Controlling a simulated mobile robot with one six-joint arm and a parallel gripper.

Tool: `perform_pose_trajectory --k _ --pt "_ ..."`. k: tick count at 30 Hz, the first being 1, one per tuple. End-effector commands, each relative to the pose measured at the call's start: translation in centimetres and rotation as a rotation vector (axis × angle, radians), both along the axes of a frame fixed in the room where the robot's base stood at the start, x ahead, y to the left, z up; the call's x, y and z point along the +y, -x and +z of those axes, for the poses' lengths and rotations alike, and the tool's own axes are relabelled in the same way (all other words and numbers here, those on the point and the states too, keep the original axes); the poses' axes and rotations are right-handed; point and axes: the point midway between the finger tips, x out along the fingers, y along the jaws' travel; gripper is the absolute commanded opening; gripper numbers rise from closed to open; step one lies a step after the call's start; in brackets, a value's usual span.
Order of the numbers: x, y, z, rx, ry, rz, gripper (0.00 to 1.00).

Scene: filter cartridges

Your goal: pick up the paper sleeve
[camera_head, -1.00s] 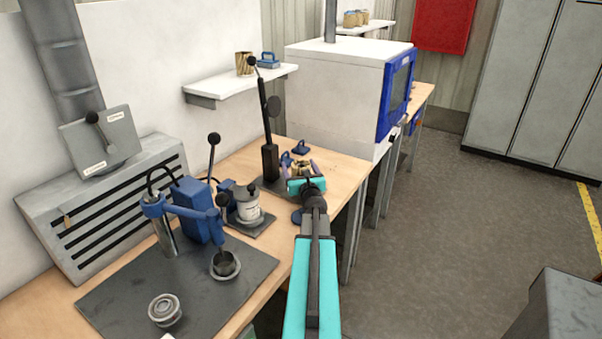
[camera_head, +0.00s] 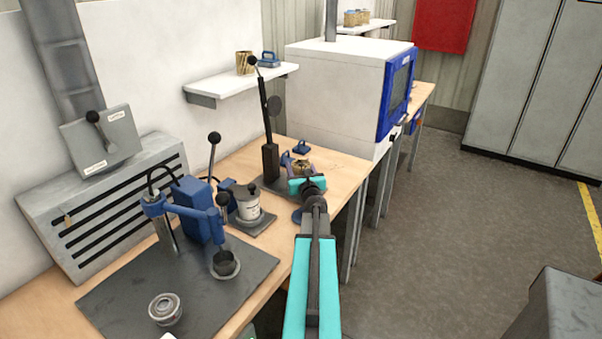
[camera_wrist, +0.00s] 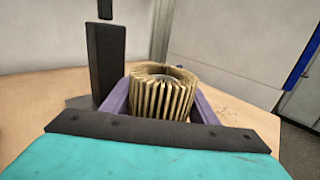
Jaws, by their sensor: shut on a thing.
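The paper sleeve (camera_wrist: 162,95) is a tan, pleated ring with an open top. It stands upright between the two purple fingers of my gripper (camera_wrist: 160,100) in the wrist view. The fingers are shut on its sides. In the head view the sleeve (camera_head: 303,167) shows as a small tan shape just beyond my teal gripper (camera_head: 304,176), low over the wooden bench. I cannot tell whether it touches the bench top.
A black lever press (camera_head: 269,160) stands just left of my gripper. Small blue parts (camera_head: 301,148) lie behind it. The white oven (camera_head: 340,95) with a blue door is beyond. A white canister (camera_head: 248,203) and a dark mat (camera_head: 180,290) with tools are nearer.

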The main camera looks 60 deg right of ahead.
Motion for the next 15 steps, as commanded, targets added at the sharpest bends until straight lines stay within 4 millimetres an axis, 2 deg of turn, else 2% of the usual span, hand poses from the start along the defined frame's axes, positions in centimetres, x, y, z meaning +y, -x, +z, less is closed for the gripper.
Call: perform_pose_trajectory --k 8,15 --pt "0.0 0.0 0.3 0.0 0.001 0.0 0.32" --pt "0.0 0.0 1.8 -0.001 0.002 0.0 0.32"
